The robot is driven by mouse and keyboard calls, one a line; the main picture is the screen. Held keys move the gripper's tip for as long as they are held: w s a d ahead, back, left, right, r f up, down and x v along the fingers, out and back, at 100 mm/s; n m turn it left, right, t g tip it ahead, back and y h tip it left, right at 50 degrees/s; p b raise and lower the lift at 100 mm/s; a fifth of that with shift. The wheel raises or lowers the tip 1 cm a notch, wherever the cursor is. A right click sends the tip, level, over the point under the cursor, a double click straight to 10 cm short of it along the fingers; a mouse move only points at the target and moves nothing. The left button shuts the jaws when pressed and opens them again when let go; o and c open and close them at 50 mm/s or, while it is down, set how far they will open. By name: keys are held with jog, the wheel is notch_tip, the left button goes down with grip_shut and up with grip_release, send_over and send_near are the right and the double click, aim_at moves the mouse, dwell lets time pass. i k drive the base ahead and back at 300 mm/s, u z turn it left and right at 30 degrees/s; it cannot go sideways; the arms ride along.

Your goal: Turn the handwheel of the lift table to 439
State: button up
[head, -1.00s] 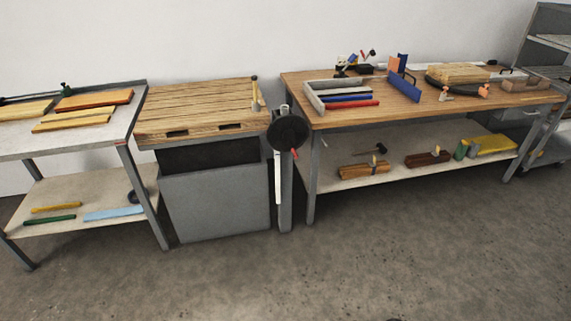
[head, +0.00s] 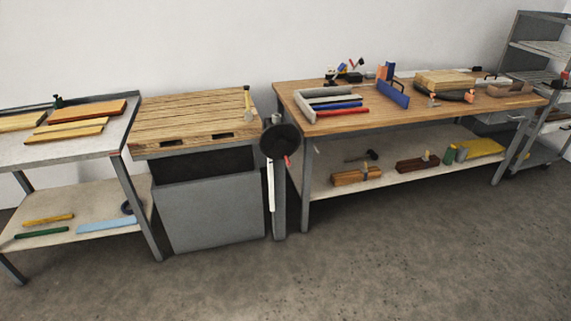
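The lift table (head: 210,211) stands left of centre, with a wooden slatted top (head: 195,118) on a grey box body. The handwheel (head: 279,141) is a dark round disc on a grey post (head: 279,215) at the table's right side. A small red grip (head: 287,160) shows at the wheel's lower right. A white upright strip (head: 271,187) runs below the wheel; any marks on it are too small to read. My gripper is not in view.
A workbench (head: 420,111) with tools and a lower shelf stands right of the wheel. A grey shelf table (head: 66,155) with boards stands at the left. A wire rack (head: 535,50) is at the far right. The floor (head: 370,265) in front is clear.

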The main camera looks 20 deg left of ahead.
aim_at(280, 141)
jog(key=u, duration=0.25)
jog(key=i, duration=1.25)
jog(key=z, duration=0.3)
jog(key=k, duration=0.2)
jog(key=u, duration=2.95)
